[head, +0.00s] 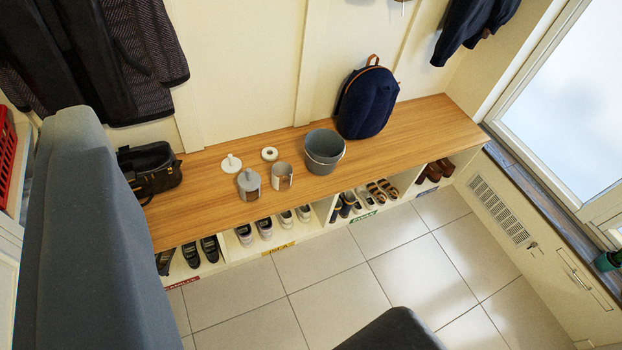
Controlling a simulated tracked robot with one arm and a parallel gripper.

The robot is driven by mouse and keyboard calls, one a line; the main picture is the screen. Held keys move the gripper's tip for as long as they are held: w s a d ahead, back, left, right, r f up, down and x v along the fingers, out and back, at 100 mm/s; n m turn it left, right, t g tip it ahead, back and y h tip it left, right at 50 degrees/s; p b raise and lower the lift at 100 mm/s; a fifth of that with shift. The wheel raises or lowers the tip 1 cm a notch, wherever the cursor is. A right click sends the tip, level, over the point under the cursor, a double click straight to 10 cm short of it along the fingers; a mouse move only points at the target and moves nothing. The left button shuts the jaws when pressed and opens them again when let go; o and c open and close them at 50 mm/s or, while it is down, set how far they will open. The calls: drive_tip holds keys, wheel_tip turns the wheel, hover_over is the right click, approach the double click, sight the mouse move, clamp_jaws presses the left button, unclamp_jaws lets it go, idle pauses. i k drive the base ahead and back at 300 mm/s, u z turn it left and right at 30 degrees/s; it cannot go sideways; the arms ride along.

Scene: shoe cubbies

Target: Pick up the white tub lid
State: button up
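The white tub lid (231,163), a small round disc with a raised knob, lies flat on the wooden bench (420,120), towards its left half. Just in front of it stands a small tub with a grey lid (249,179). To the right is a similar tub without a lid (282,177). Two dark grey parts of my gripper (240,220) show large at the left edge and the bottom right. They are wide apart with nothing between them. My gripper is open and well away from the lid.
A grey bucket (324,151) and a navy backpack (367,102) stand further right. A dark open bag (149,169) sits at the left end. Shoes fill cubbies below the bench. The tiled floor (335,295) is clear.

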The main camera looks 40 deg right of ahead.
sight(231, 165)
drive_tip(key=z, duration=0.75)
drive_tip(key=i, duration=1)
drive_tip(key=k, duration=1)
drive_tip(key=u, duration=1.1)
drive_tip(key=i, duration=1.3)
drive_tip(key=z, duration=0.15)
